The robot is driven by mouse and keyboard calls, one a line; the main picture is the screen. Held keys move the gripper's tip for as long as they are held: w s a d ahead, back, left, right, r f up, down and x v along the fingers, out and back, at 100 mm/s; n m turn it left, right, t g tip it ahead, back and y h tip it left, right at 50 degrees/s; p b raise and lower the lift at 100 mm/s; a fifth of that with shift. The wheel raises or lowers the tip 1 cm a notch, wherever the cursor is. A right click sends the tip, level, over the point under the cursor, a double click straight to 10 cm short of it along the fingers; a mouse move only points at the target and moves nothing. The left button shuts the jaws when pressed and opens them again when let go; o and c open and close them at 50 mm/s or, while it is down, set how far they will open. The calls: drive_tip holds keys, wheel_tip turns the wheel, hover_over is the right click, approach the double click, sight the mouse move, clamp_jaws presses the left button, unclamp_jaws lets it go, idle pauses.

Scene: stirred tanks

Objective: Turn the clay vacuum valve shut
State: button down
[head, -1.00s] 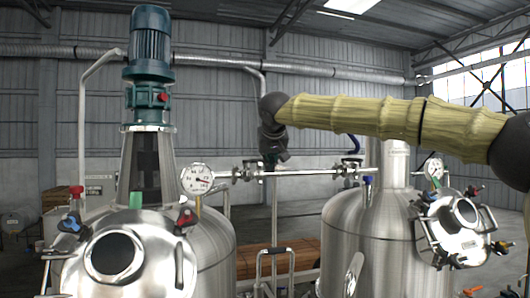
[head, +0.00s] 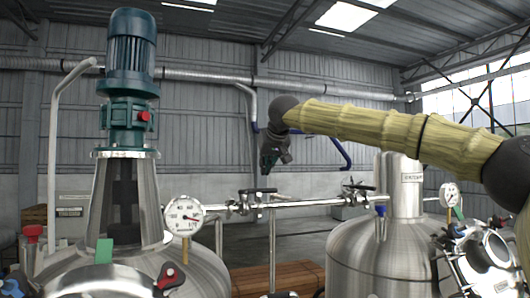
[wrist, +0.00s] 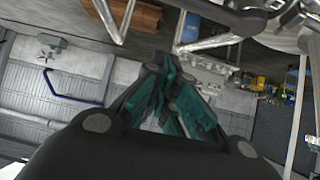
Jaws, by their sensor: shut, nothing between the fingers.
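No handle in view is plainly clay-coloured, so I cannot tell for sure which is the clay vacuum valve. Red-handled fittings show on the left tank (head: 205,275): a red knob (head: 33,233) at far left and a red lever (head: 171,277) near the front. Valves with dark levers sit on the horizontal pipe, one at left (head: 250,202) and one at right (head: 358,190). My gripper (head: 267,170) hangs fingers down just above the pipe's left part in the head view, apparently touching nothing. In the wrist view its teal fingers (wrist: 178,105) are shut and empty.
A motor (head: 130,60) rises from the left tank, with a gauge (head: 184,216) beside it. The right tank (head: 350,255) has a blue-handled fitting (head: 381,211) and a gauge (head: 449,195). Brown stacked boards (head: 265,279) lie between the tanks. Space above the pipe is open.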

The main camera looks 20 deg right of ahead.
sight(262, 191)
drive_tip(key=shift+s+a+f+p, duration=0.15)
drive_tip(key=shift+f+p, duration=0.25)
drive_tip(key=shift+f, duration=0.3)
drive_tip(key=shift+s+a+f+p, duration=0.15)
drive_tip(key=shift+f+p, duration=0.25)
drive_tip(key=shift+f, duration=0.25)
drive_tip(key=shift+s+f+p, duration=0.15)
drive_tip(key=shift+f+p, duration=0.25)
drive_tip(key=shift+f, duration=0.3)
drive_tip(key=shift+w+d, duration=0.1)
drive_tip(key=shift+d, duration=0.05)
drive_tip(key=shift+s+m+h, duration=0.25)
drive_tip(key=shift+m+h, duration=0.15)
